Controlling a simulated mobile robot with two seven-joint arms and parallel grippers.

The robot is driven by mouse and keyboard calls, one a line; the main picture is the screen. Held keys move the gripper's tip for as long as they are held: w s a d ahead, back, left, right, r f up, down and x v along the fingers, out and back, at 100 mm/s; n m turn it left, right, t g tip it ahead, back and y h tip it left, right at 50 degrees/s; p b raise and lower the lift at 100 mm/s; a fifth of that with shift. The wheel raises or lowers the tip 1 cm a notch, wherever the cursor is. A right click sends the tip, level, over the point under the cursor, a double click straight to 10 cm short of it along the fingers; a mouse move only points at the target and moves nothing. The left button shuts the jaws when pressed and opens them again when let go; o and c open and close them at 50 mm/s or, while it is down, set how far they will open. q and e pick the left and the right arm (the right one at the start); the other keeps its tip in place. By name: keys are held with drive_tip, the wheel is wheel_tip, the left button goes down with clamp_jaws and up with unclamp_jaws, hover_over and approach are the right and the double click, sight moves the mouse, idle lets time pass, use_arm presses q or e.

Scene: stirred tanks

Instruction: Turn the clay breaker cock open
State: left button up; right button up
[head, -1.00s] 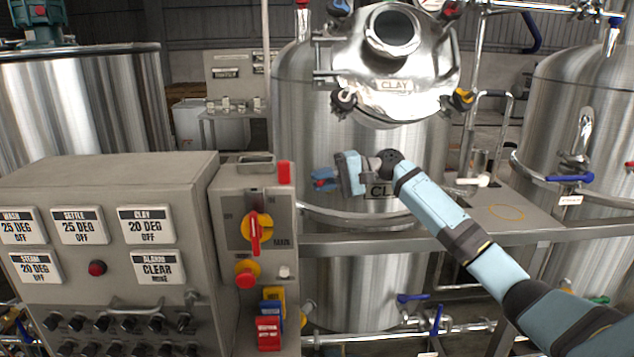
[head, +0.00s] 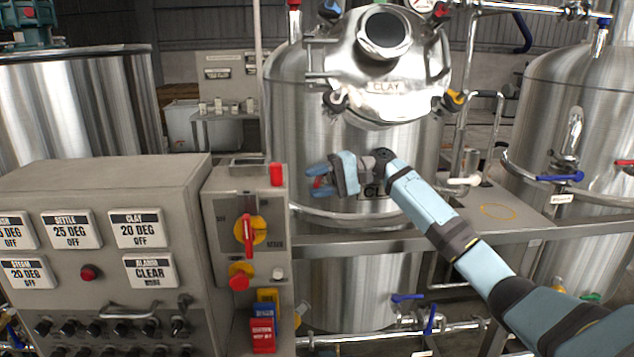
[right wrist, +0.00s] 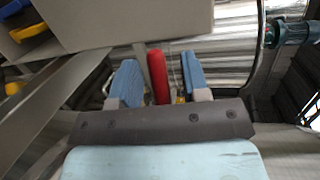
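My right gripper (head: 317,180) is in front of the tank's left side, pointing left. A small red part shows between its fingers. In the right wrist view the two blue fingers are apart, and a red handle (right wrist: 158,76) stands between them, nearer the left finger. I see a gap on its right side; contact on the left is unclear. I take it for the cock's handle; its valve body is hidden. My left gripper is out of view.
A control box with a red-and-yellow rotary switch (head: 250,233) and a red post (head: 277,174) stands left of my gripper. A labelled panel (head: 100,185) is further left. A steel rail (head: 400,243) crosses the tank below my arm. Another tank (head: 580,110) is at right.

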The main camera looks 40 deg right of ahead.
drive_tip(key=v, duration=1.3)
drive_tip(key=shift+d+b, duration=0.35)
drive_tip(key=shift+b, duration=0.1)
drive_tip(key=shift+s+r, duration=0.1)
drive_tip(key=shift+s, duration=0.05)
